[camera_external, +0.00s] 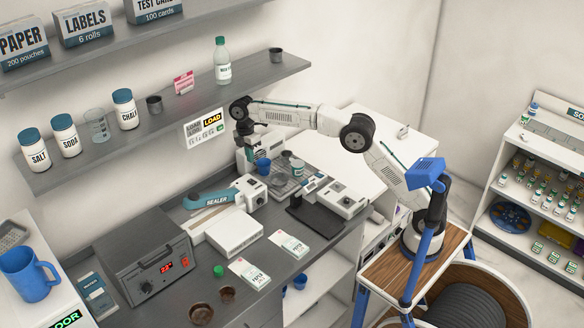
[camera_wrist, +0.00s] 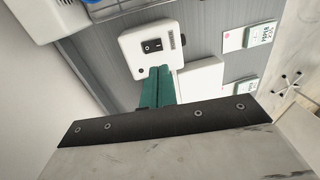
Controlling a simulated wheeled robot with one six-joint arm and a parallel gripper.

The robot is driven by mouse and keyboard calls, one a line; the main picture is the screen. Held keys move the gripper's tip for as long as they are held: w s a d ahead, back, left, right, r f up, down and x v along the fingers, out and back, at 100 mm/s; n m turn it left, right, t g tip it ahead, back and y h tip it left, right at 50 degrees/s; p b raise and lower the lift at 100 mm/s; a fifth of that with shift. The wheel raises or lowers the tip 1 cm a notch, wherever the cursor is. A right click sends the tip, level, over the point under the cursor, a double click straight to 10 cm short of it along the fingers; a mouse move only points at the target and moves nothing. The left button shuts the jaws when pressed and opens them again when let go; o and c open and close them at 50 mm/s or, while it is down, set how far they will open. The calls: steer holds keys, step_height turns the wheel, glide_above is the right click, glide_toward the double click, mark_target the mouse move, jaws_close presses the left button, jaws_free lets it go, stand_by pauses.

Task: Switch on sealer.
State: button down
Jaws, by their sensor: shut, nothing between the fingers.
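The sealer (camera_external: 222,222) stands on the grey bench, with a white body, a teal arm marked SEALER and a white switch box (camera_external: 251,192) at its right end. In the wrist view the switch box (camera_wrist: 136,57) shows a black rocker switch (camera_wrist: 152,45) and a small dark knob or dot. I cannot tell the rocker's position. My gripper (camera_external: 248,158) points down, behind and above the switch box in the external view. Its teal fingers are together and empty in the wrist view (camera_wrist: 159,70), with their tips just below the rocker in the picture. Contact cannot be told.
A blue cup (camera_external: 263,166) and a tray of small items stand close to my gripper. A scale-like white device (camera_external: 340,198) is to the right. Paper packets (camera_external: 289,244) lie in front. A shelf (camera_external: 190,110) runs above.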

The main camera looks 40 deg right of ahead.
mark_target(254, 183)
steer(key=f, duration=0.6)
steer(key=s+f, duration=0.1)
steer(key=f, duration=0.3)
steer(key=shift+s, duration=0.1)
steer(key=shift+s+f, duration=0.15)
steer(key=shift+f, duration=0.05)
steer(key=shift+w+r, duration=0.2)
steer(key=shift+w, duration=0.6)
steer(key=shift+r, duration=0.15)
step_height(254, 183, up, 10)
steer(key=w, duration=0.1)
steer(key=shift+w, duration=0.15)
